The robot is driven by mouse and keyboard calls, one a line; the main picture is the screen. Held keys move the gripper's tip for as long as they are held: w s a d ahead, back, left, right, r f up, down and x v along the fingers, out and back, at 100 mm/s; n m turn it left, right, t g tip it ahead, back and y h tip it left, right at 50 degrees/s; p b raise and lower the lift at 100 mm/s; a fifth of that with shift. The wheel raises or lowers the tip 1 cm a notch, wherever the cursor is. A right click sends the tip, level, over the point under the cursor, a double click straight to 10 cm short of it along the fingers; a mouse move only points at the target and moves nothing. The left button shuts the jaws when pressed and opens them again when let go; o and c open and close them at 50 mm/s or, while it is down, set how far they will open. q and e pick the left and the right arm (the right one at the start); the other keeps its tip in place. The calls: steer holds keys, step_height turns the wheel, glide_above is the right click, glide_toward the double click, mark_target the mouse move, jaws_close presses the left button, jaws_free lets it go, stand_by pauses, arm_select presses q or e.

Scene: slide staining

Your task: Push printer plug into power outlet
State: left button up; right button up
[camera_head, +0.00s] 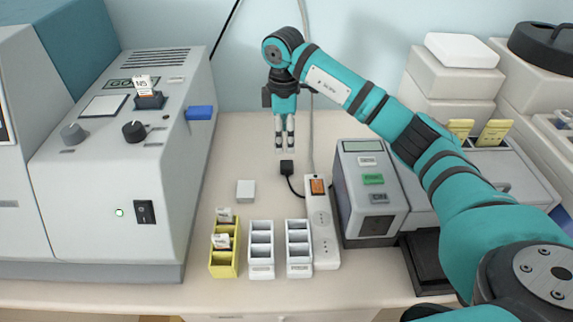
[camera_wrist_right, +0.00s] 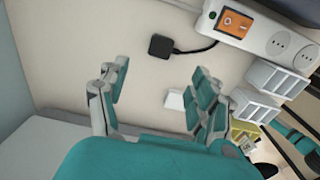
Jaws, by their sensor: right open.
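A small black plug (camera_head: 287,167) lies on the table with a dark cable running right to behind the power strip. It also shows in the right wrist view (camera_wrist_right: 161,46). The white power strip (camera_head: 322,246) has an orange switch (camera_head: 317,187) at its far end and several round sockets along it. The strip shows at the top right of the right wrist view (camera_wrist_right: 262,34). My right gripper (camera_head: 285,146) points down, open and empty, above and just behind the plug. In the right wrist view its fingers (camera_wrist_right: 160,92) are spread apart. My left gripper is out of view.
The printer-like grey box (camera_head: 368,190) with coloured buttons stands right of the strip. White racks (camera_head: 261,268) and a yellow rack (camera_head: 224,262) stand left of it. A small white block (camera_head: 245,190) lies left of the plug. A large grey machine (camera_head: 110,190) fills the left.

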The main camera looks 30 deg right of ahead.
glide_above(287, 164)
steer(key=f, duration=0.4)
steer(key=shift+a+f+p, duration=0.1)
steer(key=shift+a+p, duration=0.25)
steer(key=shift+w+f, duration=0.1)
steer(key=shift+f, duration=0.2)
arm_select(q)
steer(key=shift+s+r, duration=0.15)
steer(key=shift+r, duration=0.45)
arm_select(e)
steer(key=shift+f+p, duration=0.3)
steer(key=f, duration=0.1)
steer(key=f+p, duration=0.1)
steer(key=f, duration=0.1)
steer(key=shift+d+f, duration=0.3)
steer(key=shift+f, duration=0.5)
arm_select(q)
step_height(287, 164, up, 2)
